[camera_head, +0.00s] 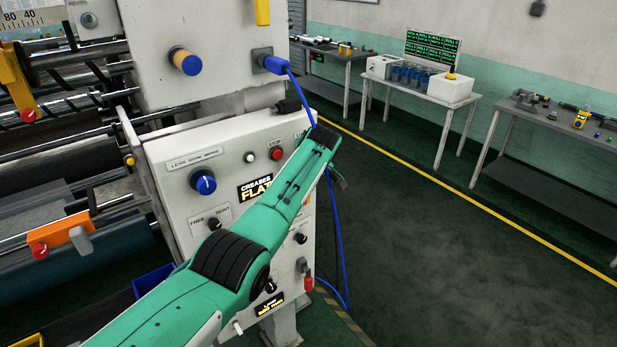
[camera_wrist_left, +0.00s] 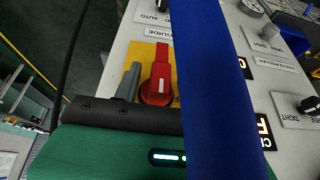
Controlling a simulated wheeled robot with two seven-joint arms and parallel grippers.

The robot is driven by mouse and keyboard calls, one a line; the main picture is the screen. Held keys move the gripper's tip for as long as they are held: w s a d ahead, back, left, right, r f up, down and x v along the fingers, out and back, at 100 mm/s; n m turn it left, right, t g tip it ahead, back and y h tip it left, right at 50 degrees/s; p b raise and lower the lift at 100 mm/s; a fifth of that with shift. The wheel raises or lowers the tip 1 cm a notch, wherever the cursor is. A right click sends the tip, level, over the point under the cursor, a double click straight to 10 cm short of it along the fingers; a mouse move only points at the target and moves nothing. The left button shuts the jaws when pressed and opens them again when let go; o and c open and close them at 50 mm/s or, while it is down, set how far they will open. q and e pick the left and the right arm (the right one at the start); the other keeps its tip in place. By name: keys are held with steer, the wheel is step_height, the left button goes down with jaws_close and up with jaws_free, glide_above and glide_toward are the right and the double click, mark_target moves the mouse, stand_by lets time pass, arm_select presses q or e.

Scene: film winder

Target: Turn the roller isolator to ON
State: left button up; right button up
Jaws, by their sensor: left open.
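A red rotary handle on a yellow plate (camera_wrist_left: 134,77) shows in the left wrist view. This red handle (camera_wrist_left: 158,72) has a white mark near its lower end in the picture; it looks like the isolator, but its own label is not readable. My left gripper (camera_wrist_left: 158,88) is open, with a grey finger left of the handle and the other side mostly hidden behind a blue cable. I cannot tell whether it touches the handle. In the head view my left arm covers this part of the panel. My right gripper is in neither view.
The blue cable (camera_wrist_left: 210,90) crosses close in front of the wrist camera; it also hangs beside the cabinet in the head view (camera_head: 296,88). Other controls sit nearby: a blue knob (camera_head: 203,181), a red button (camera_head: 276,154) and a black knob (camera_head: 214,223). Open floor (camera_head: 430,260) lies right.

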arm_select(q)
steer(key=b+v, duration=0.5)
steer(key=v, duration=0.8)
steer(key=shift+s, duration=0.1)
